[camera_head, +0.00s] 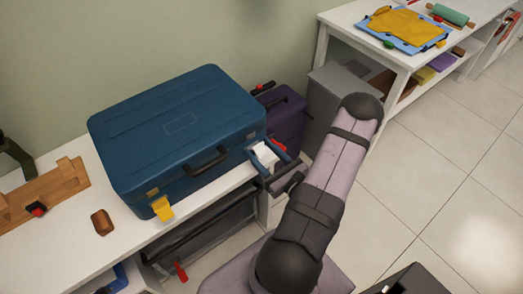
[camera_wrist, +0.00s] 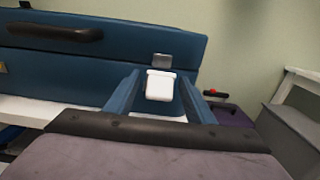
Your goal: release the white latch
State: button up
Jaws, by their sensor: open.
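A closed blue suitcase (camera_head: 175,130) lies on the white bench, its black handle (camera_head: 206,161) on the front side. The white latch (camera_head: 264,155) is at the right end of that front side. In the wrist view the white latch (camera_wrist: 159,86) sits just below a small metal catch plate (camera_wrist: 162,61). My gripper (camera_head: 265,151) is open, its two blue fingers standing on either side of the latch. In the wrist view my gripper (camera_wrist: 160,79) shows a gap on both sides of the latch; I cannot tell any contact. A yellow latch (camera_head: 162,208) sticks outward at the left end.
A brown block (camera_head: 102,222) and a wooden rack (camera_head: 45,192) are on the bench (camera_head: 140,240) to the left. A purple case (camera_head: 287,122) stands close behind my gripper. A grey box (camera_head: 333,105) stands beyond it.

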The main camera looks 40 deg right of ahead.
jog(key=shift+c, duration=0.7)
jog(key=c, duration=0.8)
jog(key=f+t+b, duration=0.1)
jog(key=b, duration=0.3)
jog(key=shift+s+f, duration=0.1)
jog(key=shift+f, duration=0.15)
jog(key=t+b, duration=0.2)
jog(key=shift+s+b, duration=0.1)
jog(key=shift+b, duration=0.25)
jog(key=o, duration=0.9)
jog(key=shift+o, duration=0.2)
